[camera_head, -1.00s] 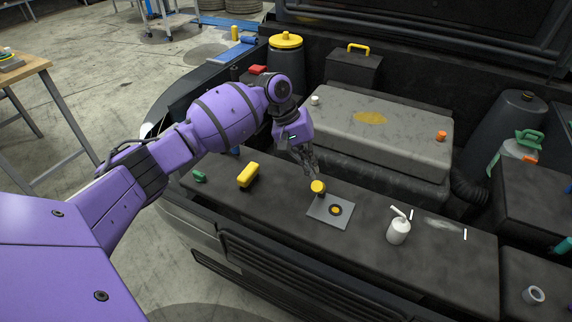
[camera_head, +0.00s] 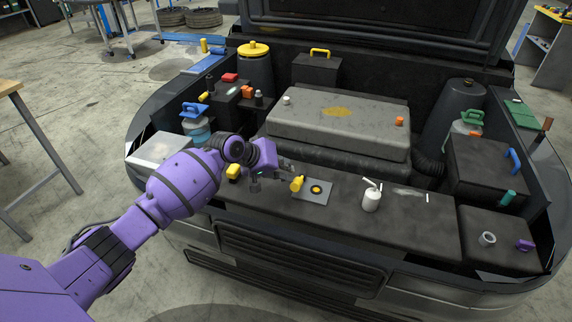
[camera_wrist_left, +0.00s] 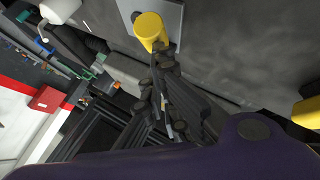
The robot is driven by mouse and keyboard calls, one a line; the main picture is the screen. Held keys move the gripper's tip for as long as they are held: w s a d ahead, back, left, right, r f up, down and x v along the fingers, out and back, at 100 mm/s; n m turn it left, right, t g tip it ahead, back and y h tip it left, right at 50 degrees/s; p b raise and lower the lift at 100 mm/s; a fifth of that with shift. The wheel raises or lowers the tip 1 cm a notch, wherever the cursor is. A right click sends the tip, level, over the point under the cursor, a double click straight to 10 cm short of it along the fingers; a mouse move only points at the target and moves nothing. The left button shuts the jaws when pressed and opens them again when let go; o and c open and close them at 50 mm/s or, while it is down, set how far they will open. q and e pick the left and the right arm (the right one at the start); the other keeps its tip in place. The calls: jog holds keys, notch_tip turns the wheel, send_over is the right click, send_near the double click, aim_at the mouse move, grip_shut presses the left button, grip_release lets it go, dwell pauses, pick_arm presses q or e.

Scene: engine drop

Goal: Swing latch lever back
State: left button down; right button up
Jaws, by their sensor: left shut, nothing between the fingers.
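The latch lever has a yellow cylindrical handle (camera_head: 297,183) at the left side of a flat grey plate (camera_head: 325,184) on the front panel of the engine bay. A yellow ring with a dark centre (camera_head: 316,189) sits on the plate. In the wrist view the handle (camera_wrist_left: 150,30) stands at the top centre, in front of the grey plate (camera_wrist_left: 174,14). My left gripper (camera_head: 284,174) is shut and empty just left of the handle. Its dark fingers (camera_wrist_left: 160,85) point towards the handle in the wrist view; I cannot tell whether they touch it. My right gripper is out of view.
A white spouted can (camera_head: 371,199) stands right of the plate. The large grey engine cover (camera_head: 340,128) rises behind. The panel between the plate and the can is clear.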

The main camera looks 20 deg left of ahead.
pick_arm(q)
jog(key=shift+s+d+f, duration=0.1)
jog(key=shift+s+f, duration=0.3)
jog(key=shift+f, duration=0.2)
jog(key=shift+s+f+t, duration=0.25)
jog(key=shift+f+t, duration=0.05)
jog(key=shift+t, duration=0.3)
jog(key=shift+s+f+m+t, duration=0.15)
jog(key=shift+m+t, duration=0.15)
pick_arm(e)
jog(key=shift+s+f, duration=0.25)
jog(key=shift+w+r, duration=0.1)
